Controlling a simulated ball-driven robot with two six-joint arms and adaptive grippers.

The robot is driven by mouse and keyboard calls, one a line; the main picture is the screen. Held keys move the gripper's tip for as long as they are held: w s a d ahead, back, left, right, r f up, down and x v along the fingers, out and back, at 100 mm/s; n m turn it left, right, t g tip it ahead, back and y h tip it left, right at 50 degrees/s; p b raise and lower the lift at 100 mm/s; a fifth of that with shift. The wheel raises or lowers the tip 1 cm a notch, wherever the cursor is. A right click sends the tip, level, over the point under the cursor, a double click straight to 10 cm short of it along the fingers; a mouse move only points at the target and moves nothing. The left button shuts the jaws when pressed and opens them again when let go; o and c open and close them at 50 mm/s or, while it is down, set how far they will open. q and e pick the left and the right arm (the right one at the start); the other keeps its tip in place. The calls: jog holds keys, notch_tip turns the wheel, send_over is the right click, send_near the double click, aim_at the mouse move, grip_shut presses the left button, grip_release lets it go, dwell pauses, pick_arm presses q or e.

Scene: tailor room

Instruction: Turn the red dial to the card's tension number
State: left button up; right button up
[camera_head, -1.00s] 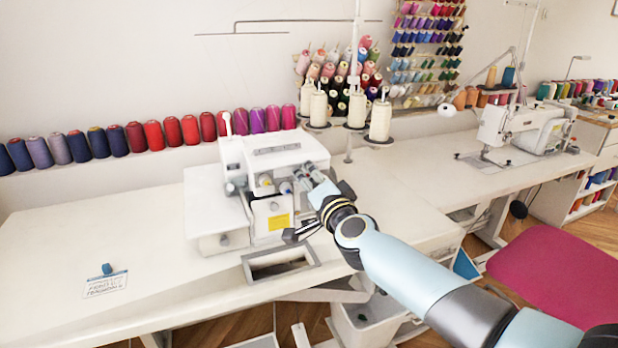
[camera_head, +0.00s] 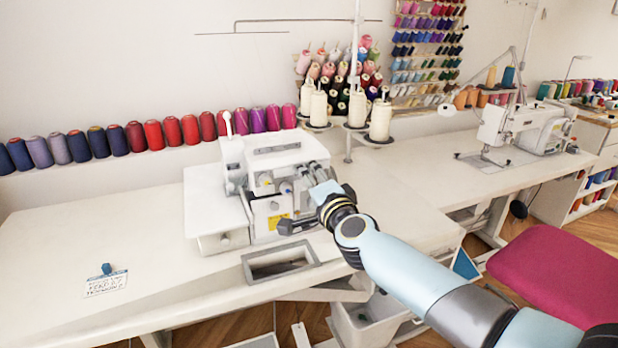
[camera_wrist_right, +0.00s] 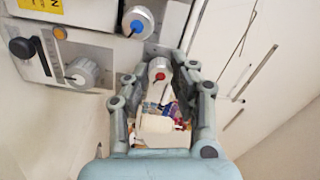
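The white overlock machine (camera_head: 275,165) stands on the table. In the right wrist view a round pale dial with a red centre, the red dial (camera_wrist_right: 159,72), lies between my right gripper's fingertips (camera_wrist_right: 162,62). The fingertips flank it closely; I cannot tell whether they press on it. In the head view my right gripper (camera_head: 318,182) is at the machine's front right and hides this dial. A blue-centred dial (camera_wrist_right: 138,22) sits beside it. The card (camera_head: 106,284) lies on the table at left under a small blue object (camera_head: 107,268); its writing is too small to read. My left gripper is not in view.
A larger grey knob (camera_wrist_right: 82,73) and a black lever (camera_wrist_right: 22,48) are on the machine near my gripper. Thread cones (camera_head: 380,120) stand behind the machine. A rectangular opening (camera_head: 280,262) is in the table's front. The table's left part is mostly clear.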

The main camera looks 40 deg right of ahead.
jog(key=o, duration=0.4)
jog(key=shift+o, duration=0.2)
jog(key=v, duration=1.2)
jog(key=shift+f, duration=0.1)
